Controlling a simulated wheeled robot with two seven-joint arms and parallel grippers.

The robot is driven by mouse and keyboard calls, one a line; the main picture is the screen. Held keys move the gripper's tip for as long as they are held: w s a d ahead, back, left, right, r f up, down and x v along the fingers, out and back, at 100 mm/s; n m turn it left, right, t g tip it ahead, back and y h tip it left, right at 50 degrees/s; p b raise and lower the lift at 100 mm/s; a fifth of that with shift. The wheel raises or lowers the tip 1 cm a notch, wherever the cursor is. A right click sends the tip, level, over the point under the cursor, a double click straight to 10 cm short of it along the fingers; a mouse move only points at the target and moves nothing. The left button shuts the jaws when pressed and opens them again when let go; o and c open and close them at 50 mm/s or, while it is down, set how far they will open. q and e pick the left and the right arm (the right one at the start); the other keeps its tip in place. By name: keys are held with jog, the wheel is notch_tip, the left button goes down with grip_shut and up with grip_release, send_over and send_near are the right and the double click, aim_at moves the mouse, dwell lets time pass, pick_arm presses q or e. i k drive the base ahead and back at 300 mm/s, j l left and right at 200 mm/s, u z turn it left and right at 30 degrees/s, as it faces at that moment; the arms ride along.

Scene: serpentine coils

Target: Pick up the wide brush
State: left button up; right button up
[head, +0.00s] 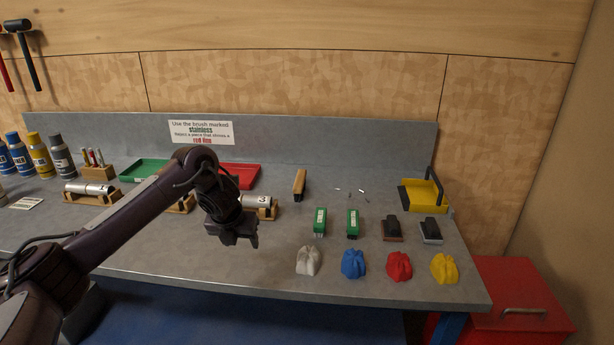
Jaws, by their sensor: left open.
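A tan wooden-backed piece with a darker side (299,184), which looks like the wide brush, lies on the grey bench (290,222) right of the red tray. Its bristles cannot be made out clearly. My left gripper (236,241) hangs above the bench, to the left of and nearer than this piece. It points down, is open, and nothing shows between its fingers. It is apart from the brush. My right gripper is not in view.
Two green boxes (320,222), two dark-topped blocks (392,229) and several coloured cloths (353,264) lie to the right. A red tray (240,176), metal cylinders on wooden cradles (259,202) and a yellow tray (421,194) stand around. A sign (201,132) is on the backboard.

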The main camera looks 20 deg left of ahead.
aim_at(298, 189)
jog(key=i, duration=1.35)
